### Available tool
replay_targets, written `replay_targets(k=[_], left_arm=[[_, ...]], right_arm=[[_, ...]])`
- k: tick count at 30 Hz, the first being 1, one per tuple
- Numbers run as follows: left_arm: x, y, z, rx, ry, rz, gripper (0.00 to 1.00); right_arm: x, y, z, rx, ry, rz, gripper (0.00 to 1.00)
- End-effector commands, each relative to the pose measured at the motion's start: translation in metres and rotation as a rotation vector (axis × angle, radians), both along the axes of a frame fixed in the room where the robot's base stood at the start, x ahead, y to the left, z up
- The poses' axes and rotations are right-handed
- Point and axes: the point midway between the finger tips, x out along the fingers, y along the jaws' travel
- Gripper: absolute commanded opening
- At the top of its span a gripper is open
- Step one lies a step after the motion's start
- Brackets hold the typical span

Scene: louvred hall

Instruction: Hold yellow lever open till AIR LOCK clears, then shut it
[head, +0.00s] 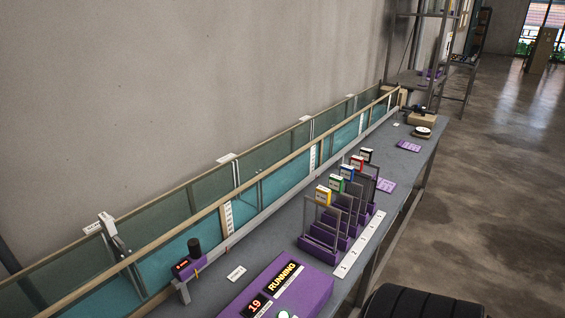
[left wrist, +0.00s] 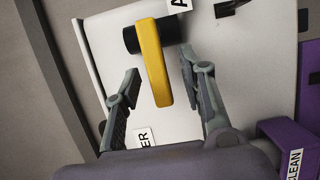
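In the left wrist view the yellow lever (left wrist: 155,62) hangs down from a black pivot on a pale panel (left wrist: 95,40), its lower end toward me. My left gripper (left wrist: 160,66) is open, with one finger on each side of the lever. There is a gap on the left; the right finger is close to it, and I cannot tell if it touches. In the head view the purple console (head: 300,300) has a display reading RUNNING (head: 284,276) and another reading 19 (head: 255,305). I see no AIR LOCK text. The lever and both grippers are not visible in the head view.
A long glass-walled water channel (head: 270,165) runs along the bench (head: 230,262) by the wall. Several purple-based stands with coloured tags (head: 323,195) stand beside a numbered white strip (head: 358,246). Open floor (head: 500,170) lies right of the bench. In the wrist view, a purple part labelled CLEAN (left wrist: 290,140) is at right.

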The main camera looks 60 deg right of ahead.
Motion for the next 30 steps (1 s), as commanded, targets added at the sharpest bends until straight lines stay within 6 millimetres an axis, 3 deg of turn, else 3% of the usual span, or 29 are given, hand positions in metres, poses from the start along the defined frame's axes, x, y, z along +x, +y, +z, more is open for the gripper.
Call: replay_targets(k=[18,30], left_arm=[[-0.065,0.012,0.0,0.0,-0.002,0.0,0.37],[-0.07,0.013,0.001,-0.001,-0.002,0.0,0.37]], right_arm=[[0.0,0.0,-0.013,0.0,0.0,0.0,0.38],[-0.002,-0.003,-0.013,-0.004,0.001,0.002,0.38]])
